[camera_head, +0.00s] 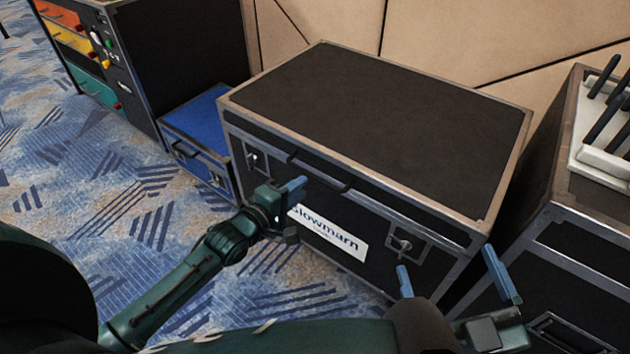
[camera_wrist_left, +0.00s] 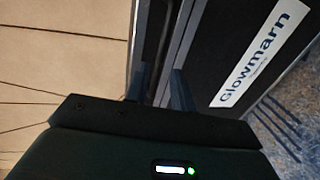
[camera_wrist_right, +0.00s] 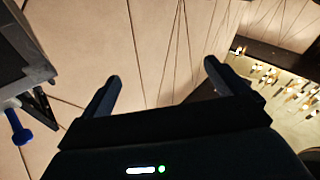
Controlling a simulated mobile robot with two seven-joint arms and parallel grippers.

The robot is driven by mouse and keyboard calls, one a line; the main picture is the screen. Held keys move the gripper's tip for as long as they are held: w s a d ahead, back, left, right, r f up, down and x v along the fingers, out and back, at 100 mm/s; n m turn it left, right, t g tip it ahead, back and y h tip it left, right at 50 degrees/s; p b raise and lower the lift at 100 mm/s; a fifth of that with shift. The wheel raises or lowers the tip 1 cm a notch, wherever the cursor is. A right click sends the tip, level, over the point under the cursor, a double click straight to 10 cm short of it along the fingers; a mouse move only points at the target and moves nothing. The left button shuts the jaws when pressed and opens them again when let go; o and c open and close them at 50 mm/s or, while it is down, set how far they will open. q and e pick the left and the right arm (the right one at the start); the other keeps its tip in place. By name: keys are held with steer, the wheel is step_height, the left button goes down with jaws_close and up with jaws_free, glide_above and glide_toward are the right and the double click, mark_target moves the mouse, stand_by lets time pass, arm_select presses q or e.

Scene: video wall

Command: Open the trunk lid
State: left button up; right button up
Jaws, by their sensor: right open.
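The trunk (camera_head: 390,125) is a large black case with metal edges, and its lid is down. A dark handle (camera_head: 320,173) and two latches, one on the left (camera_head: 254,158) and one on the right (camera_head: 403,246), are on its front. A white label (camera_head: 335,238) shows there and in the left wrist view (camera_wrist_left: 262,52). My left gripper (camera_head: 291,212) is at the front, left of the label and below the handle. Its fingers are apart in the left wrist view (camera_wrist_left: 160,85); whether they grip anything is unclear. My right gripper (camera_head: 452,277) is open and empty by the trunk's front right corner.
A small blue case (camera_head: 205,125) stands left of the trunk, beside a black rack (camera_head: 170,60) with coloured panels. Another case (camera_head: 580,225) with dark rods on top stands close on the right. The tan wall (camera_head: 440,40) is behind. Patterned carpet (camera_head: 110,215) is open at the front left.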

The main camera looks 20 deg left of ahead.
mark_target(315, 176)
arm_select(q)
steer(key=b+x, duration=0.2)
steer(key=x, duration=0.5)
jaws_close()
stand_by(0.4)
